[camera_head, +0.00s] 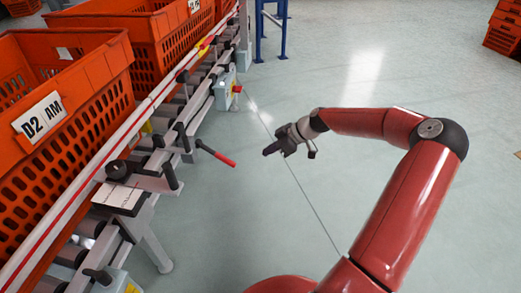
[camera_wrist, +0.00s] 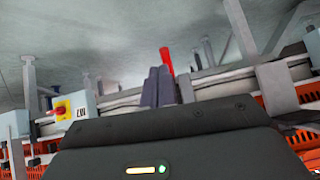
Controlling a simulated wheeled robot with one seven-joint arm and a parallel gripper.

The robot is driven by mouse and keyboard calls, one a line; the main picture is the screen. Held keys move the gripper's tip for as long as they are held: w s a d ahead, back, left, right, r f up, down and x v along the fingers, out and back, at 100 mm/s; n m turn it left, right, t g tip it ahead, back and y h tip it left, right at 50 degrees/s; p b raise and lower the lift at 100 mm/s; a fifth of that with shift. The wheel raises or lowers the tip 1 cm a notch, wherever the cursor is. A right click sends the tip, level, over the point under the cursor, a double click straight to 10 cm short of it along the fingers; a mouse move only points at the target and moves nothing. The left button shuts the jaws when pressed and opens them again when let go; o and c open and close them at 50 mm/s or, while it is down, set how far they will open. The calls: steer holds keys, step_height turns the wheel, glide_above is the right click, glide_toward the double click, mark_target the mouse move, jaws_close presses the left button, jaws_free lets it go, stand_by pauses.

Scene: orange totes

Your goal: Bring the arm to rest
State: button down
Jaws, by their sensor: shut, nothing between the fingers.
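My red arm reaches in from the right in the head view, bent at its elbow, and ends in my gripper (camera_head: 269,151) over the open floor. My gripper points left toward the conveyor and is clear of it. In the wrist view the two dark fingers of my gripper (camera_wrist: 158,86) stand close together with nothing between them. Behind them a red handle (camera_wrist: 167,62) of the conveyor shows.
A roller conveyor (camera_head: 140,179) runs along the left, carrying orange totes (camera_head: 105,72). Its red-tipped lever (camera_head: 217,154) juts toward my gripper. A switch box (camera_head: 227,90) is mounted farther along. Orange crates (camera_head: 504,28) stand at the far right. The floor between is free.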

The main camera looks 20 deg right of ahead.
stand_by(0.5)
steer(key=s+a+r+g+h+p, duration=0.2)
steer(key=s+a+r+g+h, duration=0.15)
steer(key=s+a+r, duration=0.2)
steer(key=s+a+r+m+t+h+p, duration=0.2)
steer(key=s+r+m, duration=0.4)
steer(key=s+r, duration=0.5)
steer(key=s+a+r+m+t+h+p, duration=0.3)
steer(key=s+r+m, duration=0.2)
steer(key=s+r, duration=0.7)
steer(key=s, duration=0.3)
steer(key=shift+s+a+r+m+p, duration=0.15)
steer(key=shift+s+r+m+p, duration=0.1)
steer(key=shift+m+p, duration=0.15)
